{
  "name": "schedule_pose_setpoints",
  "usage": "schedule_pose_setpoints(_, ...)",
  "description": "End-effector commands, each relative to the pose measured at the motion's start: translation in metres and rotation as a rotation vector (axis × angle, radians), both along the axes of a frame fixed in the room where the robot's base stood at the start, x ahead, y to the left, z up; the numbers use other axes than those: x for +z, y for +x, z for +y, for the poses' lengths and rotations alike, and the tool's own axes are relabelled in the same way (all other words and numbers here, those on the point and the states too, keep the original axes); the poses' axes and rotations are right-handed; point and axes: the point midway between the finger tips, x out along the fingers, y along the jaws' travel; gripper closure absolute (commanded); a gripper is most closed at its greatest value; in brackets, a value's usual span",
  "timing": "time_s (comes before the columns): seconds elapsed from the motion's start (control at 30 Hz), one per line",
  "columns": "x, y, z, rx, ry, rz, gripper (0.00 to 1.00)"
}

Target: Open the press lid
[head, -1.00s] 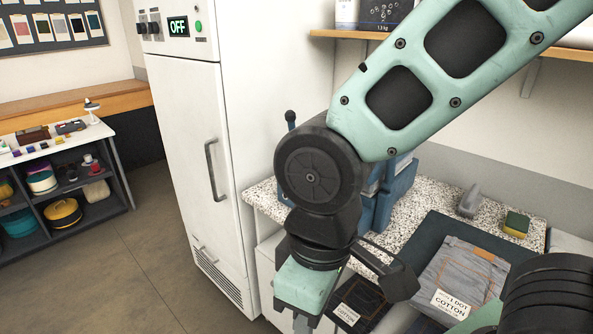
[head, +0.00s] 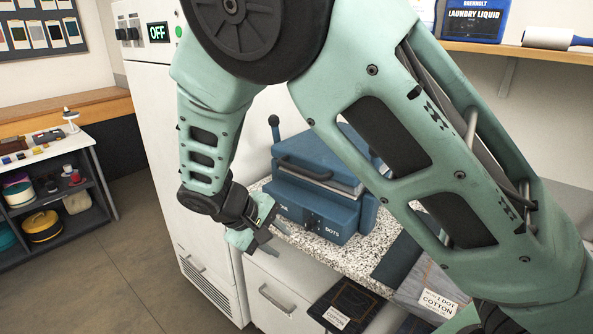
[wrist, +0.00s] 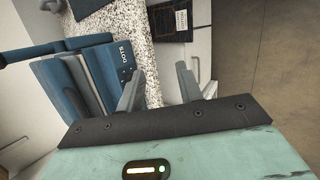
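The blue press (head: 318,205) stands on the speckled counter, partly hidden behind my arm. Its lid (head: 345,160) lies down over a pale layer, with a bar handle (head: 303,167) along its front. The press also shows tilted at the left of the wrist view (wrist: 115,60), with the "DOTS" label on its front. My gripper (head: 273,240) is in front of the press's lower left front, below the handle and apart from it. In the wrist view its two fingers (wrist: 160,88) are spread, with nothing between them.
A white cabinet (head: 155,130) marked OFF stands left of the counter. Folded jeans (head: 345,305) with cotton labels lie at the front right. A shelf (head: 500,50) with laundry liquid (head: 472,20) hangs above. Open floor (head: 120,230) lies at the left.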

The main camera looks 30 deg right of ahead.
Motion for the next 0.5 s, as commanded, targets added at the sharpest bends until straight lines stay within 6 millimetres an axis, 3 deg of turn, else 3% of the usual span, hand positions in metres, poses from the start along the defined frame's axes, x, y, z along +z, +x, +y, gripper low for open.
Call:
schedule_pose_setpoints(0.1, 0.002, 0.049, -0.016, 0.025, -0.225, -0.116, 0.64)
schedule_pose_setpoints(0.23, 0.026, 0.094, -0.019, 0.069, -0.436, -0.264, 0.64)
schedule_pose_setpoints(0.4, 0.057, 0.127, -0.007, 0.126, -0.607, -0.411, 0.64)
schedule_pose_setpoints(0.5, 0.066, 0.134, -0.002, 0.142, -0.650, -0.451, 0.64)
